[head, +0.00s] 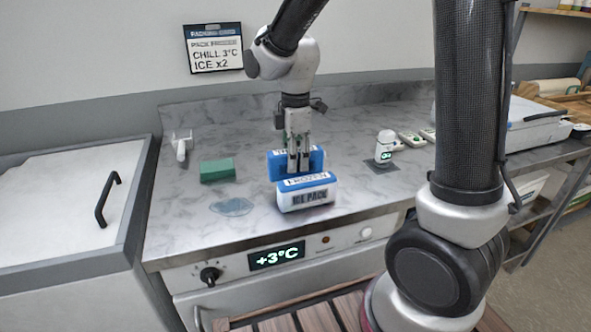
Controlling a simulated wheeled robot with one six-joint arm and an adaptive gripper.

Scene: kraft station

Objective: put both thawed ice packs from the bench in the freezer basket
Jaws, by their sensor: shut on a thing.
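Two blue-and-white ice packs stand on the grey marbled bench (180,225). The front ice pack (306,198) reads "ICE PACK" on its face and seems to read "FROZEN" on top. The rear ice pack (317,159) stands just behind it; its top label is mostly hidden. My gripper (298,170) points down and is shut on the rear pack, a finger showing in front of it. No freezer basket shows; a closed white lid (55,200) with a black handle is at left.
A green block (217,170), a puddle-like patch (232,207) and a small white item (182,145) lie left of the packs. A white device (385,147) stands right. The bench front has a "+3°C" display (277,255). A wall sign (213,48) reads "CHILL 3°C ICE x2".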

